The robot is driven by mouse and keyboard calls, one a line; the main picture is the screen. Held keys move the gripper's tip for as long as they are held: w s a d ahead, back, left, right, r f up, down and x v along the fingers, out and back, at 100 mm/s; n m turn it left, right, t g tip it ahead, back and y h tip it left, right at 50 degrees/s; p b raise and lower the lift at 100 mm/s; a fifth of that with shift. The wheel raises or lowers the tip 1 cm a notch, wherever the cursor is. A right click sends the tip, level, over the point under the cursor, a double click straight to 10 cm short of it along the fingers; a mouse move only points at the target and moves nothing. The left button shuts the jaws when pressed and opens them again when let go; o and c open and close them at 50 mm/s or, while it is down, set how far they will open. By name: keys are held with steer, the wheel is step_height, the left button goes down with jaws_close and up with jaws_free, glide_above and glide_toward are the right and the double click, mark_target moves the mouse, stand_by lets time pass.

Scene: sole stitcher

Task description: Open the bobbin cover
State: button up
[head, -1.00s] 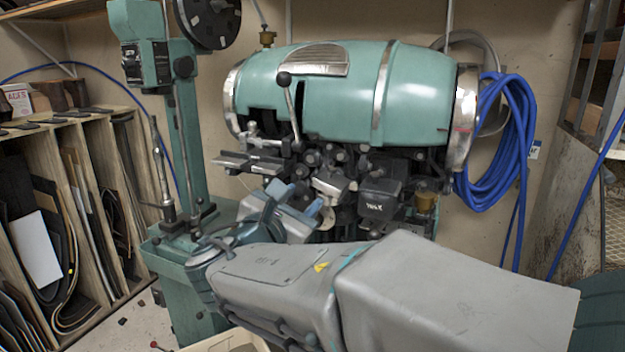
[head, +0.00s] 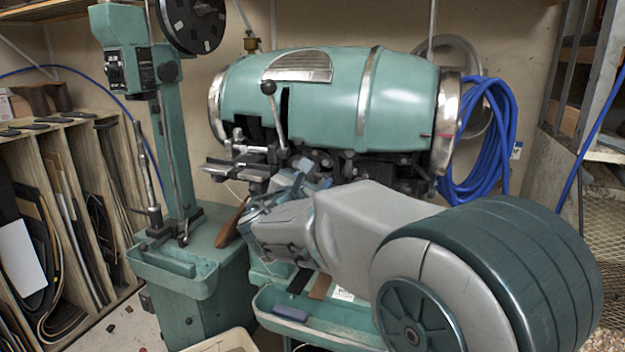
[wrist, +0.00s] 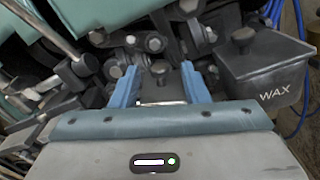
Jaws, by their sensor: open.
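The teal sole stitcher (head: 320,95) stands against the wall, with its metal mechanism under the barrel-shaped body. My gripper (wrist: 160,76) is open, with one blue finger on each side of this piece. I cannot tell whether the fingers touch it. In the head view, my gripper (head: 306,180) is at the mechanism, and my arm hides most of the parts there.
A dark box marked WAX (wrist: 265,70) sits close to the right of my gripper. Metal rods and levers crowd the left. A lever with a black ball (head: 268,88) rises before the body. A green tray (head: 320,310) lies below, and a blue hose (head: 485,135) hangs at the right.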

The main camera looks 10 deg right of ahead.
jaws_close()
steer(key=shift+f+b, duration=0.1)
steer(key=shift+b, duration=0.2)
